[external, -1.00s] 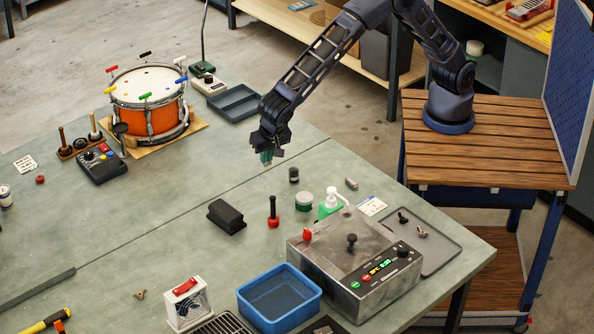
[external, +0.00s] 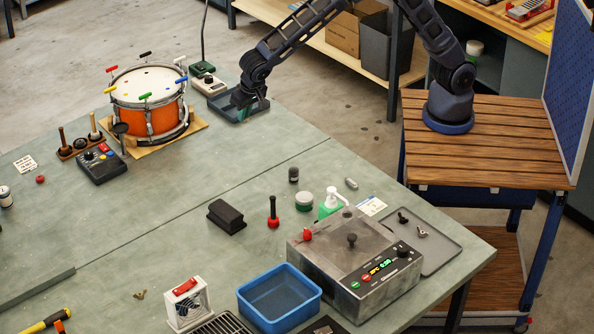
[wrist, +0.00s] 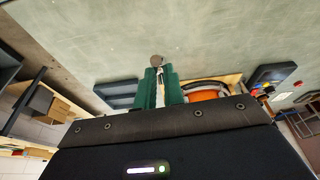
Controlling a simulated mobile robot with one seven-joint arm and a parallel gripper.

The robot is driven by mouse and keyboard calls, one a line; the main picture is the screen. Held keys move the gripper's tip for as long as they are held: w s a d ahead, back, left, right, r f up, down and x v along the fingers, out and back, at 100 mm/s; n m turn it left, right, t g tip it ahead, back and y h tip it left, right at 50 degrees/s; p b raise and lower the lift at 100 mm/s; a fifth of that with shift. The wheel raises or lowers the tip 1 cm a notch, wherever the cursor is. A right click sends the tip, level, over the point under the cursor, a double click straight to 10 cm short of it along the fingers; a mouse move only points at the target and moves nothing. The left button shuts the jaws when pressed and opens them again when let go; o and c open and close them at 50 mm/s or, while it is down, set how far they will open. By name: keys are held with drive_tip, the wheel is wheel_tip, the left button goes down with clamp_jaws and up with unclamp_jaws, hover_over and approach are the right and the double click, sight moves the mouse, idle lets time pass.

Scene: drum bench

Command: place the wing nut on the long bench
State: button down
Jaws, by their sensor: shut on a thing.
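My gripper (external: 257,105) is low at the right side of the dark tray (external: 223,106), right of the drum. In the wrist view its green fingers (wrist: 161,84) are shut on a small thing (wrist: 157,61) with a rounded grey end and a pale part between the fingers. Most of it is hidden, so I cannot tell whether it is a wing nut. A small brass piece shaped like a wing nut (external: 140,294) lies on the grey-green bench (external: 170,235), near the front. The dark tray also shows in the wrist view (wrist: 118,93).
The orange drum (external: 150,105) stands on a wooden board, with a small lamp-based device (external: 209,85) behind the dark tray. A blue bin (external: 279,300) and a metal machine (external: 355,262) stand at the front right. The bench middle is largely clear.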

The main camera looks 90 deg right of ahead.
drive_tip(key=w+d+f+n+y, duration=0.1)
drive_tip(key=d+f+n, duration=0.15)
drive_tip(key=d, duration=1.35)
drive_tip(key=w+d+f+n, duration=0.1)
drive_tip(key=d+f+n, duration=0.15)
drive_tip(key=d, duration=1.25)
drive_tip(key=a+r+n+y, duration=0.3)
drive_tip(key=a+n, duration=0.5)
drive_tip(key=a, duration=2.8)
drive_tip(key=s+a+r+n, duration=0.25)
drive_tip(key=s+a, duration=0.35)
drive_tip(key=a, duration=0.6)
drive_tip(key=s+a+r+n+g+y, duration=0.1)
drive_tip(key=s+a+r+n, duration=0.15)
drive_tip(key=s+a, duration=0.6)
drive_tip(key=s+a+r+n, duration=0.1)
drive_tip(key=s+a+n, duration=0.25)
drive_tip(key=a, duration=1.05)
drive_tip(key=f, duration=1.9)
drive_tip(key=shift+w+f, duration=0.15)
drive_tip(key=shift+w, duration=0.1)
drive_tip(key=shift+f, duration=0.15)
